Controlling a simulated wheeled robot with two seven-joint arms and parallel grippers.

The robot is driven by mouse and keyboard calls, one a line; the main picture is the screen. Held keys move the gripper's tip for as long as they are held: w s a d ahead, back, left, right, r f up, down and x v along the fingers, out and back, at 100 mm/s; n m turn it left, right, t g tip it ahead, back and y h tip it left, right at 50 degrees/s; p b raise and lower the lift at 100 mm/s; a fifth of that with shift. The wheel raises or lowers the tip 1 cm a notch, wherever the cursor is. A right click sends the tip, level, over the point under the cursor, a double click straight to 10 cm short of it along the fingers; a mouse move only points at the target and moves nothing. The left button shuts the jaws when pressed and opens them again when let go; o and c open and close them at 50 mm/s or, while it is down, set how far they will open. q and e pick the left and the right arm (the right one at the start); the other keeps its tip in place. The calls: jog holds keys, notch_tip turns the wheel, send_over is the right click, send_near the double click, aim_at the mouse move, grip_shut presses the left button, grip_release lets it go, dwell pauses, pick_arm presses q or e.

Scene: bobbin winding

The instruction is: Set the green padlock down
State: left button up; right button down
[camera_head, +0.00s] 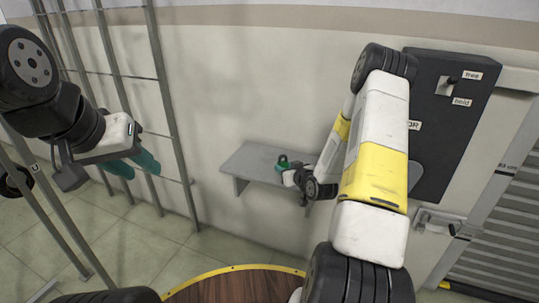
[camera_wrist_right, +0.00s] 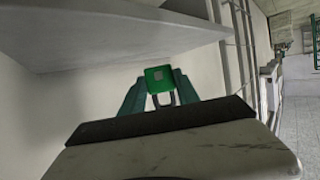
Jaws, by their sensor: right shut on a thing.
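The green padlock (camera_wrist_right: 159,76) is held between the teal fingers of my right gripper (camera_wrist_right: 158,92), which is shut on it. Its shackle shows below the body in the right wrist view. In the head view the padlock (camera_head: 282,159) is small and seen against the grey wall shelf (camera_head: 250,164), near the shelf's right part. Whether it touches the shelf cannot be told. The shelf (camera_wrist_right: 120,42) also fills the upper left of the wrist view, apart from the padlock in the picture. My left gripper (camera_head: 133,165) is open and empty, far left of the shelf.
A metal rack (camera_head: 165,110) is at the left. A round wooden top (camera_head: 235,287) is below. The shelf's left part is bare.

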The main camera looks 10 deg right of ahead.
jog(key=w, duration=0.7)
jog(key=w+f, duration=0.1)
jog(key=w, duration=0.3)
jog(key=shift+w+d+f, duration=0.1)
jog(key=shift+w+d, duration=0.15)
jog(key=shift+d, duration=0.1)
jog(key=shift+s+f, duration=0.1)
jog(key=shift+f, duration=1.55)
jog(key=shift+f, duration=0.2)
jog(key=c, duration=0.9)
grip_release()
jog(key=shift+r, duration=0.1)
